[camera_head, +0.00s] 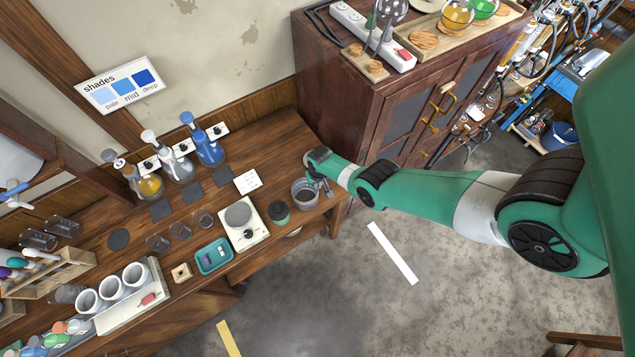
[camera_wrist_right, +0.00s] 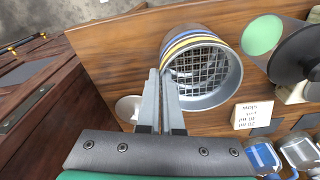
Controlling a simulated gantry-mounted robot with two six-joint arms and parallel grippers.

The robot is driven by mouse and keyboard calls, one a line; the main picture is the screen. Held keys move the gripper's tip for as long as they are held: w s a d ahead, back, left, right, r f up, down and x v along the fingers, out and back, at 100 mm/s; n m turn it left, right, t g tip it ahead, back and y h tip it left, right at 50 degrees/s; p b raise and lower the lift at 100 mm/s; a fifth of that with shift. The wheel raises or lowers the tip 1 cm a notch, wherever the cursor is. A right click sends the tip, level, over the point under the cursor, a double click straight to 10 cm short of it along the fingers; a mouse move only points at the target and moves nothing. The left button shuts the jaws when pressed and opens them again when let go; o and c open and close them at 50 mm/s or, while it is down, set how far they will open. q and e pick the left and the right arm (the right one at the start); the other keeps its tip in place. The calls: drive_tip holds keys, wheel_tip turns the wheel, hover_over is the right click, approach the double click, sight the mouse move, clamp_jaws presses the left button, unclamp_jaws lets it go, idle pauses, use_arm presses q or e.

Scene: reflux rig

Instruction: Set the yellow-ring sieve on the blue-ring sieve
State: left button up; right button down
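In the right wrist view, the yellow-ring sieve (camera_wrist_right: 208,100) is a silver cylinder with a wire mesh inside and a yellow band. A blue band, that of the blue-ring sieve (camera_wrist_right: 180,32), shows directly behind the yellow one, so the two look stacked. In the head view the sieve stack (camera_head: 305,196) stands near the table's right end. My right gripper (camera_wrist_right: 161,72) is at the left edge of the yellow-ring sieve, its fingers close together. Whether they clamp the wall is unclear. It also shows in the head view (camera_head: 324,187). My left gripper is not visible.
A dark lidded jar (camera_head: 279,214) and a scale (camera_head: 243,228) stand left of the stack. A label card (camera_head: 248,181) is behind them. A wooden cabinet (camera_head: 340,100) rises at the back right. Flasks (camera_head: 206,150) line the wall.

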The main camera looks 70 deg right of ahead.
drive_tip(key=c, duration=1)
unclamp_jaws()
drive_tip(key=shift+w, duration=0.1)
